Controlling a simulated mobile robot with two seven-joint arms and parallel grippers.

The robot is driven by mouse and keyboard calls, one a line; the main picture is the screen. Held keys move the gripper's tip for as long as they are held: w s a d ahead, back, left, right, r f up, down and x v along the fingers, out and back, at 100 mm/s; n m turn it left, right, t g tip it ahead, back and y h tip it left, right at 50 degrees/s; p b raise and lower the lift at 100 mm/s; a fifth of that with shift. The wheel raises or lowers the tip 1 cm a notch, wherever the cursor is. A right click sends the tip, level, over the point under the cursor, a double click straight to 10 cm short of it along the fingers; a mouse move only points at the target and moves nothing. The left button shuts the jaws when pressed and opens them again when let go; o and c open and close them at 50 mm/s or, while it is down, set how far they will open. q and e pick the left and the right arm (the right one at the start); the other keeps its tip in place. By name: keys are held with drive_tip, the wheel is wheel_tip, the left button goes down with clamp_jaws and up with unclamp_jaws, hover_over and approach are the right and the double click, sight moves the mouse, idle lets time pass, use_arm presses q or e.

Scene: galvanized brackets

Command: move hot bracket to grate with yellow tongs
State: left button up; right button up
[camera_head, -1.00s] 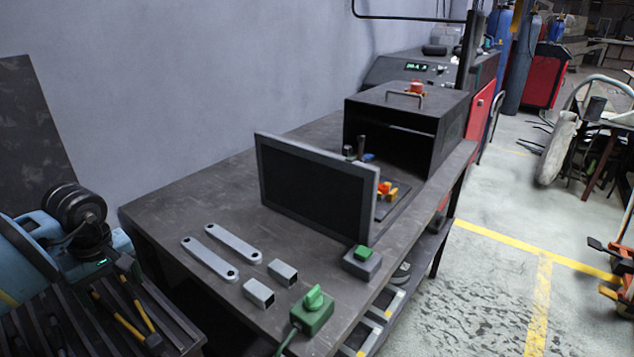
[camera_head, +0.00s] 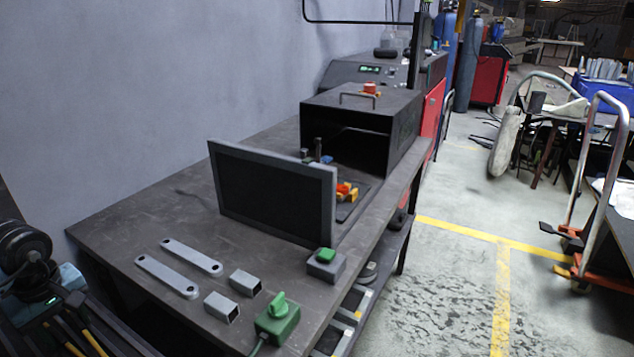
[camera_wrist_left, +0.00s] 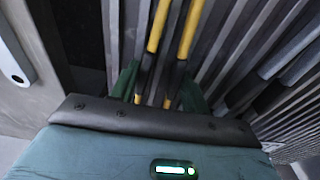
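Yellow-handled tongs (camera_head: 78,336) with black parts lie on a dark slatted grate (camera_wrist_left: 225,55) at the lower left; they also show in the left wrist view (camera_wrist_left: 157,35). My left gripper (camera_head: 45,312) is low over the tongs. In the left wrist view its two dark green fingers (camera_wrist_left: 160,92) stand apart, with the tong arms between them; contact is not clear. Two flat grey brackets with end holes (camera_head: 192,257) lie on the workbench. No bracket visibly glows. My right gripper is out of view.
The workbench (camera_head: 130,225) carries a black open-fronted oven (camera_head: 405,125), two short square tubes (camera_head: 245,283), a green switch box (camera_head: 278,318) and a green-button box (camera_head: 325,264). Floor to the right is open, with an orange-based cart (camera_head: 600,270) at the edge.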

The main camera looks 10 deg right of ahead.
use_arm(q)
wheel_tip(320, 180, up, 12)
drive_tip(key=p, duration=0.5)
drive_tip(key=shift+p, duration=0.3)
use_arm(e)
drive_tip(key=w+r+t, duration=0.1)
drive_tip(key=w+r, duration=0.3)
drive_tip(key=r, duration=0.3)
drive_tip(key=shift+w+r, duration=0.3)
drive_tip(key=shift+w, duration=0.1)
use_arm(q)
drive_tip(key=shift+s+r, duration=0.1)
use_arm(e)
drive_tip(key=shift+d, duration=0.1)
use_arm(q)
drive_tip(key=s+d+r+p, duration=0.5)
drive_tip(key=s+d, duration=0.1)
drive_tip(key=s, duration=0.4)
drive_tip(key=shift+d+r+p, duration=0.2)
drive_tip(key=shift+r+p, duration=0.1)
drive_tip(key=shift+r, duration=0.1)
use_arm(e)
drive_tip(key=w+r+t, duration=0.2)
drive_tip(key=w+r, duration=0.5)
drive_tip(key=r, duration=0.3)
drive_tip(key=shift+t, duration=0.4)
